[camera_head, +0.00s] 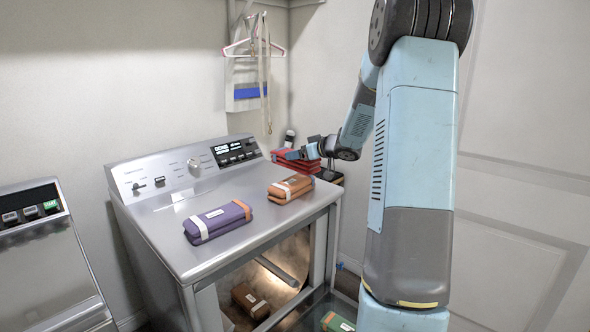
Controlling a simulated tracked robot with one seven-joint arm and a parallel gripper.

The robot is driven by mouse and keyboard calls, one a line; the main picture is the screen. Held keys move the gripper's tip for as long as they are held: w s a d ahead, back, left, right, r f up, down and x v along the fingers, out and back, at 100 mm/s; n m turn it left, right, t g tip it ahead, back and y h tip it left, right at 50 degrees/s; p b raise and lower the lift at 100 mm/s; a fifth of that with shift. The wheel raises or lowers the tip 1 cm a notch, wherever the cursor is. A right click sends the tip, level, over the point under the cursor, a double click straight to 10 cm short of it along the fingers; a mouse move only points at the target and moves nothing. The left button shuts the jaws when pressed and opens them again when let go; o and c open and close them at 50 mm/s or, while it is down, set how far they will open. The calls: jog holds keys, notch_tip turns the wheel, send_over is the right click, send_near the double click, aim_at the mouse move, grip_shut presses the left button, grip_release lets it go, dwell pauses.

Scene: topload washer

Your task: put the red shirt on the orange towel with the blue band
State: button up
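A folded red cloth (297,166), which looks like the red shirt, lies just behind the washer's right rear corner. My gripper (295,154) is at its upper side, reaching in from the right. The fingers are small and overlap the red cloth, so I cannot tell whether they are open or shut on it. A folded orange-brown cloth (291,188) with a pale label lies on the right part of the washer top, in front of the red cloth. It looks like the orange towel; a blue band is not clear at this size.
A folded purple cloth (217,222) with a white band lies on the washer top (185,257), at front left. A brown bundle (250,301) and a green one (338,322) are lower down. The raised control panel (190,165) borders the back. A second appliance (45,270) stands left.

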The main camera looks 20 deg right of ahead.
jog(key=w+f, duration=0.2)
jog(key=f, duration=0.1)
jog(key=shift+w+f, duration=0.2)
jog(key=shift+w, duration=0.2)
notch_tip(320, 180, down, 3)
jog(key=shift+w+d+f, duration=0.1)
jog(key=o, duration=1.1)
